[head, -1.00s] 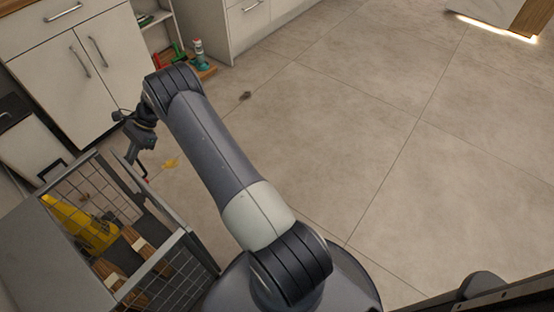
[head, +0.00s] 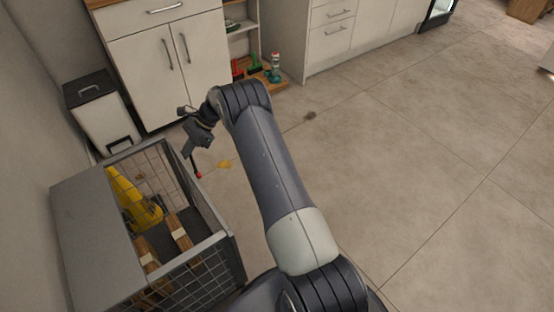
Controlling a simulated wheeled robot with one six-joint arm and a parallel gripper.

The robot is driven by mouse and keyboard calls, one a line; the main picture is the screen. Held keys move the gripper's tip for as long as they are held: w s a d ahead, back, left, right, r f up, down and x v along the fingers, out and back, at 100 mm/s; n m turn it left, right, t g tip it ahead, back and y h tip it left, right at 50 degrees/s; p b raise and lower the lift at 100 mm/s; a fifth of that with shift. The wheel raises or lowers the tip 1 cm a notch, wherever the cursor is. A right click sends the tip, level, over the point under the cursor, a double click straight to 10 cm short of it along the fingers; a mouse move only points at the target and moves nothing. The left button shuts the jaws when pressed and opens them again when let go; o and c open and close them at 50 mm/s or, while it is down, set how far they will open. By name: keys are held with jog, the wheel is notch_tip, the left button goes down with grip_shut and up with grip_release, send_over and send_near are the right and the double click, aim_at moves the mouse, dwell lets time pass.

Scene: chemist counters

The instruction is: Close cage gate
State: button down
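A grey metal cage with wire mesh sides (head: 112,268) stands at the lower left in the head view. A yellow object (head: 130,200) and wooden pieces with pale labels (head: 178,232) are inside it. One mesh panel (head: 205,278) is on the near side and another (head: 158,172) on the far side. I cannot tell which panel is the gate. My gripper (head: 195,168) hangs above the floor, just beyond the cage's far right corner, and appears apart from it. A red tip shows at its lower end. Its fingers are too small to tell open from shut.
A white bin with a dark lid (head: 104,118) stands behind the cage against the left wall. White cabinets (head: 170,65) line the back. A low shelf holds green and red items (head: 255,65). The floor (head: 430,170) on the right is clear.

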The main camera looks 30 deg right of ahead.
jog(key=p+v, duration=0.1)
jog(key=v, duration=0.9)
jog(key=shift+d, duration=0.3)
jog(key=b+x, duration=0.1)
jog(key=x, duration=0.9)
jog(key=shift+a+r, duration=0.15)
jog(key=shift+a, duration=0.15)
jog(key=shift+d, duration=0.1)
